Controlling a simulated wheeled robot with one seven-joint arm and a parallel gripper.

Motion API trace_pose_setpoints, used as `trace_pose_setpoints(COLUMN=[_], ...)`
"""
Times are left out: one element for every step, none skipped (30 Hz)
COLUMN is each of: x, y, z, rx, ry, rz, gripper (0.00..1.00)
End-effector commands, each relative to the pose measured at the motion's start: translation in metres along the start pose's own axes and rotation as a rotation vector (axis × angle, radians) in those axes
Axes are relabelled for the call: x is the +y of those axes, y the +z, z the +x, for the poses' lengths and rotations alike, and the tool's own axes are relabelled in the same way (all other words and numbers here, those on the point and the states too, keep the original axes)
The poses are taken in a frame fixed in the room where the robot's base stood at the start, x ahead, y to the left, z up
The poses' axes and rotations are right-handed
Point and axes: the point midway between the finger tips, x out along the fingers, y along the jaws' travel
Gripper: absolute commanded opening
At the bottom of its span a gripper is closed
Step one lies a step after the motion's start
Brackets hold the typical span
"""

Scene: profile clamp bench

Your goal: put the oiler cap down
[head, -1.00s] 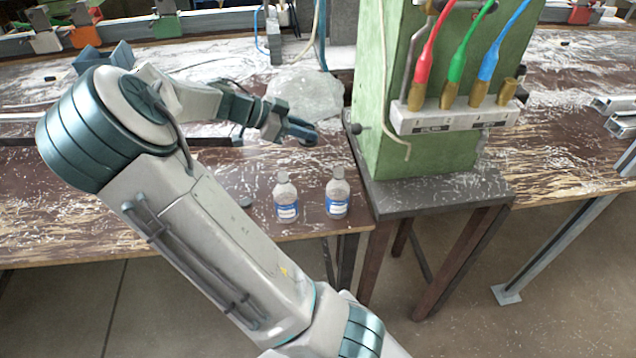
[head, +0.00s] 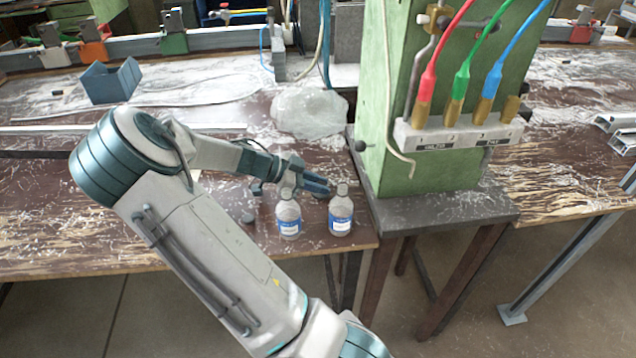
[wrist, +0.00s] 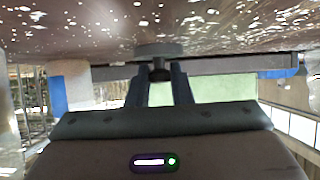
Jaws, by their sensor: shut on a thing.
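My gripper (head: 322,187) is low over the bench, just behind two clear bottles with blue-and-white labels, the left bottle (head: 289,218) and the right bottle (head: 341,212). In the wrist view, my gripper (wrist: 160,82) is shut on the narrow stem of the oiler cap (wrist: 158,49), a dark grey piece with a wide flat disc. The disc lies close to the bench surface; I cannot tell whether it touches. In the head view the cap is not clearly visible. The wrist view also shows a bottle (wrist: 70,88) at the left.
A small dark round piece (head: 247,216) lies left of the bottles. A green machine column (head: 400,170) with hoses stands on the right. A crumpled clear bag (head: 308,110) lies behind my gripper. A blue open box (head: 110,82) stands back left. The bench's front edge is close.

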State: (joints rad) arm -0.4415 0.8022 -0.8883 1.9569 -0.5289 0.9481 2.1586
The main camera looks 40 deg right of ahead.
Motion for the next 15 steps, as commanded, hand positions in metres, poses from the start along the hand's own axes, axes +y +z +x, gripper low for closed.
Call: trace_pose_setpoints(x=[0.0,0.0,-0.0001,-0.0001,-0.0001,-0.0001,-0.0001,-0.0001,-0.0001,-0.0001,-0.0001,-0.0001,-0.0001,-0.0001,-0.0001], y=[-0.0002,-0.0002,0.0001,0.0009,0.002,0.0024,0.0015,0.0014,0.0013,0.0013,0.0013,0.0013,0.0012,0.0012,0.0012], z=[-0.0003,-0.0004,-0.0002,0.0002,0.0008,0.001,0.0005,0.0004,0.0004,0.0004,0.0004,0.0004,0.0004,0.0004,0.0003], rx=[0.0,0.0,0.0,0.0,0.0,0.0,0.0,0.0,0.0,0.0,0.0,0.0,0.0,0.0,0.0], ry=[0.0,0.0,-0.001,-0.001,-0.001,-0.001,-0.001,-0.001,-0.001,-0.001,-0.001,-0.001,-0.001,-0.001,-0.001], rz=[0.0,0.0,0.0,0.0,0.0,0.0,0.0,0.0,0.0,0.0,0.0,0.0,0.0,0.0,0.0], gripper=[0.0,0.0,0.0,0.0,0.0,0.22,0.31,0.39,0.41,0.41,0.41,0.41,0.41,0.41,0.41])
